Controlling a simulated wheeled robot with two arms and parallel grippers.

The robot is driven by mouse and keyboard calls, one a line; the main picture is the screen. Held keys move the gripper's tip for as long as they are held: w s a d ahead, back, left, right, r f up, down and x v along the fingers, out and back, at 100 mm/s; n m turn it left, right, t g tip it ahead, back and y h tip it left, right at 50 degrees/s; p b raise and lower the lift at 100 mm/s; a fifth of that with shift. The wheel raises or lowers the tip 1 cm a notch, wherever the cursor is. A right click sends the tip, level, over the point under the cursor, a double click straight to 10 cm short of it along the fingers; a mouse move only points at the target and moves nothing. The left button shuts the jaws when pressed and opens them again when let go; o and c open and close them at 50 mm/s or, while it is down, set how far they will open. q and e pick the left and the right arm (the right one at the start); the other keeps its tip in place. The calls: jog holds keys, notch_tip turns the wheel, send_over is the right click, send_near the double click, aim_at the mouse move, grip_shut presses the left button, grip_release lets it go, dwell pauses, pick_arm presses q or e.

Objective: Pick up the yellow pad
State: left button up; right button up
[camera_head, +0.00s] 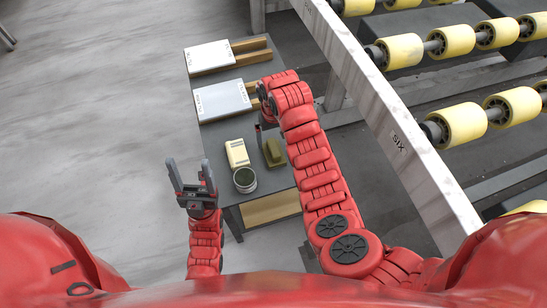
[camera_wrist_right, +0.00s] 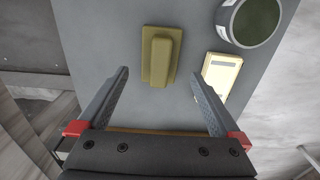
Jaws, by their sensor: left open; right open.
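The yellow pad (camera_head: 273,153) is a small olive-yellow block with a raised grip, lying on the grey table. In the right wrist view the pad (camera_wrist_right: 161,56) lies just ahead of and roughly between my right fingertips, with nothing gripping it. My right gripper (camera_wrist_right: 160,75) is open and empty above the table. In the head view my right gripper (camera_head: 261,132) is mostly hidden by its wrist, beside and beyond the pad. My left gripper (camera_head: 192,180) is open and empty, off the table's left edge.
A cream box (camera_head: 237,153) and a round tin (camera_head: 244,180) stand left of the pad. Two pale slabs (camera_head: 222,99) lie farther back by wooden bars (camera_head: 252,58). A roller conveyor's metal rail (camera_head: 380,120) runs at the right.

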aim_at(274, 147)
jog(key=shift+f+p, duration=0.3)
jog(key=shift+f, duration=3.75)
jog(key=c, duration=1.4)
jog(key=shift+r, duration=0.15)
jog(key=shift+c, duration=0.2)
